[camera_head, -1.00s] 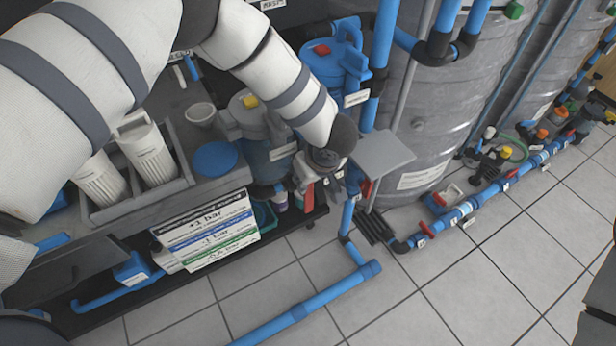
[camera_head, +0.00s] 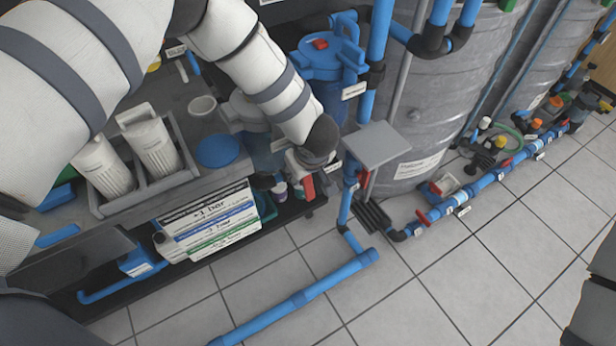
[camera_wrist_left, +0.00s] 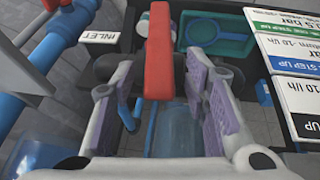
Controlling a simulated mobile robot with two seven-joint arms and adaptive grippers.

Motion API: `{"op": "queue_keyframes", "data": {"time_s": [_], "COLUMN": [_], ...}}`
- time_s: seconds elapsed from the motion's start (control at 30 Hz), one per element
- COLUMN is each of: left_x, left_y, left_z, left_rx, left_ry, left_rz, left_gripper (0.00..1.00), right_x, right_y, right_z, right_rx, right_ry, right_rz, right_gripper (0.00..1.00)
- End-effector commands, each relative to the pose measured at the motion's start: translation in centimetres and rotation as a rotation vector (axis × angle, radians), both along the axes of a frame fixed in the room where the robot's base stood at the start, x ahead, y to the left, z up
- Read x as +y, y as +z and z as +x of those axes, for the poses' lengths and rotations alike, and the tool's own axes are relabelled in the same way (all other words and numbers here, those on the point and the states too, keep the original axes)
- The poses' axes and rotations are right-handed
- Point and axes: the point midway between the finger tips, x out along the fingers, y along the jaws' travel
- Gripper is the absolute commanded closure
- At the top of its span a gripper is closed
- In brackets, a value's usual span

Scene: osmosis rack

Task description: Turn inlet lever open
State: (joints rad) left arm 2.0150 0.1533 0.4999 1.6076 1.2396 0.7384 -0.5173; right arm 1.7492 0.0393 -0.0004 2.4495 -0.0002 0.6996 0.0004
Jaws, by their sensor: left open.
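The inlet lever is a red bar (camera_wrist_left: 158,50) beside a white tag reading INLET (camera_wrist_left: 100,37) in the left wrist view. It points upright in that picture, between the fingers of my left gripper (camera_wrist_left: 160,84). The fingers with purple pads are open, with a gap on either side of the lever's lower end. Whether a pad touches it cannot be told. In the head view my left gripper (camera_head: 303,170) is by the rack's front edge, and the red lever (camera_head: 308,187) shows there, partly hidden by the wrist. My right gripper is not in view.
A grey plate (camera_head: 375,145) on a post and a blue vertical pipe (camera_head: 347,200) stand just right of the gripper. A pressure sign (camera_head: 210,222) hangs to its left. A blue floor pipe (camera_head: 300,298) crosses the tiles. Large grey tanks (camera_head: 440,95) stand behind.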

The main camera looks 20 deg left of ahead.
Motion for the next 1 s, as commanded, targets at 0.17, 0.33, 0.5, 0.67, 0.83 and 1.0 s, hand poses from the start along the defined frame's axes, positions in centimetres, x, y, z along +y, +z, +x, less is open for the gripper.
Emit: {"op": "queue_keyframes", "data": {"time_s": [0.17, 0.33, 0.5, 0.67, 0.83, 1.0], "left_x": [-1.6, -4.6, -6.6, -7.3, -7.4, -7.1], "left_y": [2.4, 2.3, 2.3, 2.4, 2.4, 1.7], "left_z": [-2.3, -6.6, -9.6, -10.7, -10.8, -10.5], "left_rx": [0.004, 0.002, 0.001, -0.001, -0.002, 0.001], "left_ry": [-0.007, -0.007, -0.003, -0.001, 0.001, -0.014], "left_rz": [0.001, 0.000, 0.000, 0.000, 0.000, 0.012], "left_gripper": [0.58, 0.58, 0.58, 0.58, 0.58, 0.83], "right_x": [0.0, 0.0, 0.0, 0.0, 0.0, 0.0], "right_y": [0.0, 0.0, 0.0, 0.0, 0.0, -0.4], "right_z": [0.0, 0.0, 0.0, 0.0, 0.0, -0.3], "right_rx": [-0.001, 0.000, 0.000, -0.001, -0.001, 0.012], "right_ry": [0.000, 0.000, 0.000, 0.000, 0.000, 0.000], "right_rz": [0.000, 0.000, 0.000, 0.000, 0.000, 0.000], "right_gripper": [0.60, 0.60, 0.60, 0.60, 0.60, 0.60]}}
